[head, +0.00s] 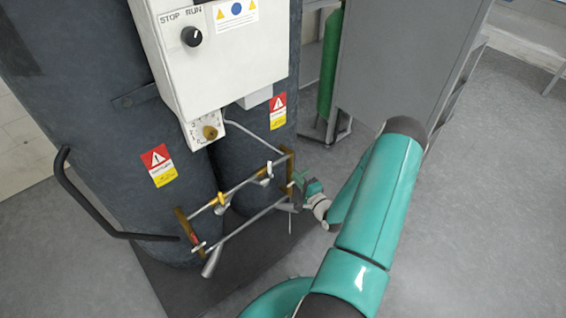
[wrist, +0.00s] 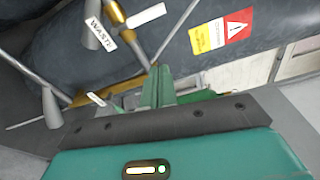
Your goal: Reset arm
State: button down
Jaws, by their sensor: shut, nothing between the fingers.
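My teal arm (head: 380,205) reaches from the bottom of the head view toward the pipework, with its elbow at the upper right. My gripper (head: 297,181) is at the right end of the pipe frame (head: 235,190), close to its brown end bracket (head: 289,165). In the wrist view the green fingers of my gripper (wrist: 157,88) are together with nothing seen between them. A pipe and the bracket lie just beyond the fingertips. Whether the fingers touch them I cannot tell.
Two dark tanks (head: 90,130) with warning labels stand behind the pipes. A white control box (head: 215,50) with a STOP/RUN knob (head: 191,36) hangs above. A black bent handle (head: 110,225) sticks out left. A grey cabinet (head: 400,60) stands right. Floor at right is clear.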

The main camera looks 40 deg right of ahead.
jog(key=shift+s, duration=0.1)
jog(key=w+a+r+n+g, duration=0.2)
jog(key=w+r+n+g, duration=0.3)
jog(key=w+r+n, duration=0.45)
jog(key=s+a+r+n+g+h, duration=0.15)
jog(key=a+r, duration=0.25)
jog(key=r, duration=0.4)
jog(key=s+a+r+n+g, duration=0.15)
jog(key=a+r, duration=0.25)
jog(key=r, duration=0.4)
jog(key=s+a+r+n+g, duration=0.2)
jog(key=s+a+r+n, duration=0.2)
jog(key=s+a+r, duration=0.55)
jog(key=s+a+r+n+g+y, duration=0.2)
jog(key=s+a+r+n+y, duration=0.1)
jog(key=s+a, duration=0.9)
notch_tip(320, 180, up, 2)
jog(key=shift+s+r+n, duration=0.15)
jog(key=shift+s+n, duration=0.55)
jog(key=shift+n, duration=0.05)
